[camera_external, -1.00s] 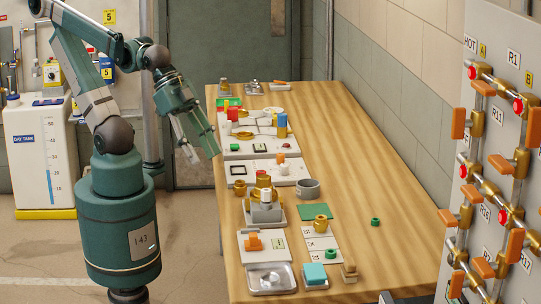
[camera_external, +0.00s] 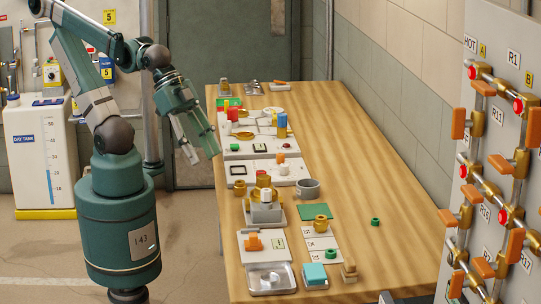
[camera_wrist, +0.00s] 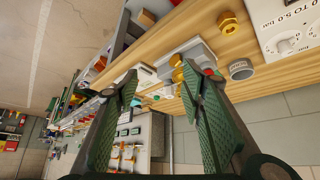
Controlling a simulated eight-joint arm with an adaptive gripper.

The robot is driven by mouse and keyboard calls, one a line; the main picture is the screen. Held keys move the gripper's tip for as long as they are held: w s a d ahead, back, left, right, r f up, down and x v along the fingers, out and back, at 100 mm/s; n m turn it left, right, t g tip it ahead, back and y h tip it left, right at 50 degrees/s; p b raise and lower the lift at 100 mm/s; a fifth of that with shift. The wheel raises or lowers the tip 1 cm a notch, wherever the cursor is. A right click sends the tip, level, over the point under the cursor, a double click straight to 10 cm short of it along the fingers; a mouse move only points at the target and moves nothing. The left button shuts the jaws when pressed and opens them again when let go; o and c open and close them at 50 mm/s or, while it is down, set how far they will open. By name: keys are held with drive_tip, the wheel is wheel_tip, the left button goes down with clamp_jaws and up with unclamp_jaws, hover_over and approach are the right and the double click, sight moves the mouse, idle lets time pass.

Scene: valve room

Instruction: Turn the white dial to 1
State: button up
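My gripper (camera_external: 204,157) hangs in the air to the left of the wooden table, fingertips pointing down. In the wrist view my gripper (camera_wrist: 158,82) has its two green fingers spread apart with nothing between them. At the top right of the wrist view, a white panel (camera_wrist: 275,22) marked "0 TO 5.0 bar" carries a round white dial (camera_wrist: 287,47), partly cut off by the frame. Its setting is too small to read. My gripper is apart from it. I cannot tell which item in the external view is this dial.
The wooden table (camera_external: 345,150) holds several fixtures along its left side; its right side is mostly clear. A grey ring (camera_external: 308,188) and a green nut (camera_external: 375,222) sit there. A valve panel (camera_external: 505,140) stands at right. A white day tank (camera_external: 40,150) stands at left.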

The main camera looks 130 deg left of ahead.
drive_tip(key=shift+c, duration=1.3)
drive_tip(key=n+g+p, duration=0.7)
drive_tip(key=n+p, duration=0.6)
drive_tip(key=p, duration=0.3)
approach(284, 165)
drive_tip(key=shift+w+d+f, duration=0.2)
drive_tip(key=shift+w+d, duration=0.15)
drive_tip(key=shift+w, duration=0.05)
drive_tip(key=shift+s+a+f+n, duration=0.2)
drive_tip(key=shift+a+f+n, duration=0.15)
drive_tip(key=shift+a+n, duration=0.05)
drive_tip(key=shift+f, duration=0.15)
drive_tip(key=shift+f, duration=3.7)
